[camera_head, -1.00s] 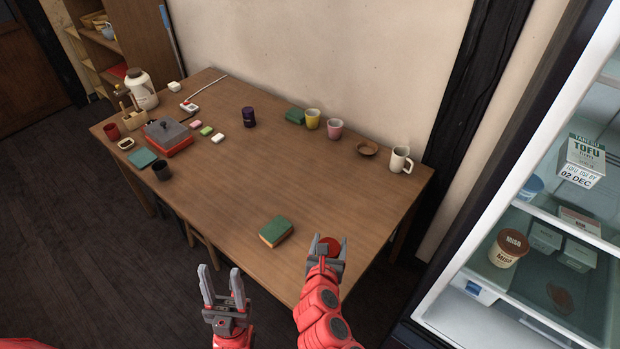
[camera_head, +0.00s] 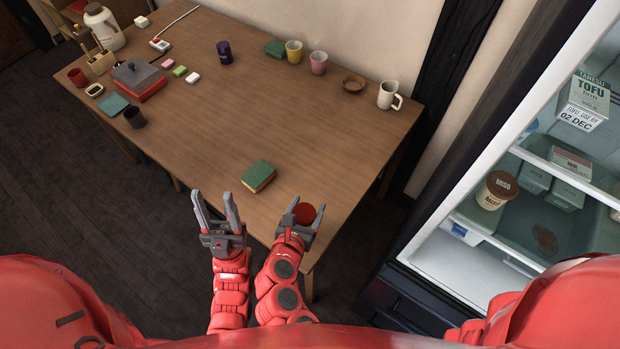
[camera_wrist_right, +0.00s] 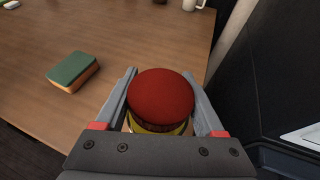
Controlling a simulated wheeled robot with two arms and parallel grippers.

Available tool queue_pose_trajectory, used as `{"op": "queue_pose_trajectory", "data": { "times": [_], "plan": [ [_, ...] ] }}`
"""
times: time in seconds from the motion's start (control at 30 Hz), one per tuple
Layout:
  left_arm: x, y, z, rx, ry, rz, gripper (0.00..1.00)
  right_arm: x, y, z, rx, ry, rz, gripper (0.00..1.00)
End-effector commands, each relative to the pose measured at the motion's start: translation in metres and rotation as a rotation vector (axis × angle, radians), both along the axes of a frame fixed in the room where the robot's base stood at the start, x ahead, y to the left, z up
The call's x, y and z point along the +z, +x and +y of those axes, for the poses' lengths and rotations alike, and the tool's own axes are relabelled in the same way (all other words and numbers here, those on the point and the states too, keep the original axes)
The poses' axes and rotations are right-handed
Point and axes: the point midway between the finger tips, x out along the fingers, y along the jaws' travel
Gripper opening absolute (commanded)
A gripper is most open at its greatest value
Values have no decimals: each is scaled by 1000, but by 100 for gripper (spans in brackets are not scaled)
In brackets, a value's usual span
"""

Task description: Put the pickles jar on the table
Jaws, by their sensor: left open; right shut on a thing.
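A jar with a dark red lid (camera_head: 304,213) is held in my right gripper (camera_head: 301,222), whose fingers close on its two sides. In the right wrist view the red lid (camera_wrist_right: 161,95) faces the camera, with a yellowish band below it; no label shows, and its underside is hidden. The right gripper is at the near right edge of the wooden table (camera_head: 215,130); whether the jar touches the top, I cannot tell. My left gripper (camera_head: 217,212) is open and empty, left of the right one, near the table's front edge.
Mugs, cups, a bowl (camera_head: 353,83) and a red box (camera_head: 138,80) stand further back. The middle of the table is clear. An open fridge (camera_head: 480,220) stands at the right.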

Motion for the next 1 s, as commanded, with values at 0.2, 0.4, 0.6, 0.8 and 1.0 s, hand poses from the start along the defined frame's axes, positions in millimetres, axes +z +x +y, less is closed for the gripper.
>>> {"op": "queue_pose_trajectory", "data": {
  "times": [0.2, 0.4, 0.6, 0.8, 1.0],
  "plan": [
    [9, 0, 0, 0, 0, 0, 50, -2, 53, -9, -8, -1, -2, 0],
    [13, 0, 0, 0, 0, 0, 50, -6, 80, -11, -2, -1, -2, 0],
    [13, 0, 0, 0, 0, 0, 50, -25, 84, -11, 2, -3, 1, 0],
    [12, 0, 0, 0, 0, 0, 50, -42, 84, -11, 0, 0, -3, 0],
    [13, 0, 0, 0, 0, 0, 50, -42, 83, -11, 1, 0, -3, 0]
  ]
}}
